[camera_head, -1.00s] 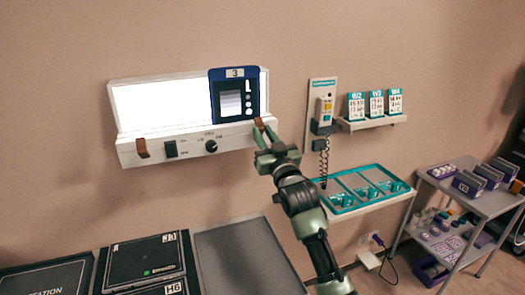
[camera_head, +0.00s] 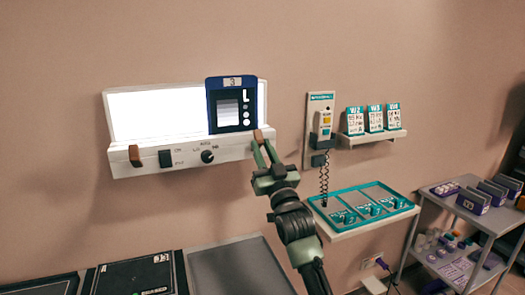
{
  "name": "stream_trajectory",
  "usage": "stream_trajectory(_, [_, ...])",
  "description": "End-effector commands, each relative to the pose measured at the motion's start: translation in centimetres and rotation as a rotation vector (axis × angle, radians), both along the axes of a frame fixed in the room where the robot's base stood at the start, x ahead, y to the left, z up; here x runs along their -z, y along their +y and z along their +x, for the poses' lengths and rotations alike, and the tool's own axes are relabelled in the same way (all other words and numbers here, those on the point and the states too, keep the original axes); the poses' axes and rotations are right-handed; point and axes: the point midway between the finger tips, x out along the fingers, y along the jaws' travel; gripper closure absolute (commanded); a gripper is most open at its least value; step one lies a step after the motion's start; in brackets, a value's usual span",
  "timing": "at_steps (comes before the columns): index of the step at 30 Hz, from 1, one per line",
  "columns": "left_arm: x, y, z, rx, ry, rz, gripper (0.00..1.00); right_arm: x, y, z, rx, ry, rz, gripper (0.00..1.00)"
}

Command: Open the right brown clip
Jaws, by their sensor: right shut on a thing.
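The right brown clip (camera_head: 259,135) sits at the right end of the white ledge of a lit light box (camera_head: 150,115) on the wall. My right gripper (camera_head: 264,146) reaches up from below, with its fingertips at this clip and shut on it. The fingers hide part of the clip, so its exact angle is hard to tell. The left brown clip (camera_head: 134,156) is at the left end of the same ledge. My left gripper is out of view.
A black switch (camera_head: 166,158) and a round knob (camera_head: 207,156) are on the ledge front. A handset (camera_head: 324,125) with a coiled cord hangs to the right, near a card shelf (camera_head: 372,138). A teal tray (camera_head: 376,193) and a grey cart (camera_head: 480,205) stand lower right.

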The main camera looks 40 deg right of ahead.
Motion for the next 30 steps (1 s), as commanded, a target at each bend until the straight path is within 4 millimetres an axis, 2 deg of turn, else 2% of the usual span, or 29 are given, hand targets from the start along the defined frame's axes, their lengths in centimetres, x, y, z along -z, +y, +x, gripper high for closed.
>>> stream_trajectory(1, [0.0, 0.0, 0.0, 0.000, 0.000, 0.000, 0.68, 0.1, 0.0, 0.0, 0.000, 0.002, 0.000, 0.70])
stream_trajectory(3, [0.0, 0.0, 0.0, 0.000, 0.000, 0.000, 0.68, 0.1, 0.0, 0.0, 0.000, 0.002, 0.000, 0.56])
stream_trajectory(14, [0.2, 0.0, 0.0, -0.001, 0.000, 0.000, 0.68, 0.4, 0.1, -0.4, 0.000, 0.001, 0.000, 0.56])
stream_trajectory(24, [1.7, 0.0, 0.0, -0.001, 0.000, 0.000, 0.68, 3.2, 1.2, -4.9, 0.000, 0.003, 0.001, 0.56])
stream_trajectory(30, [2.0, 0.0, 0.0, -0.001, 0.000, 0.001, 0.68, 3.8, 1.6, -6.5, 0.000, 0.002, 0.001, 0.56])
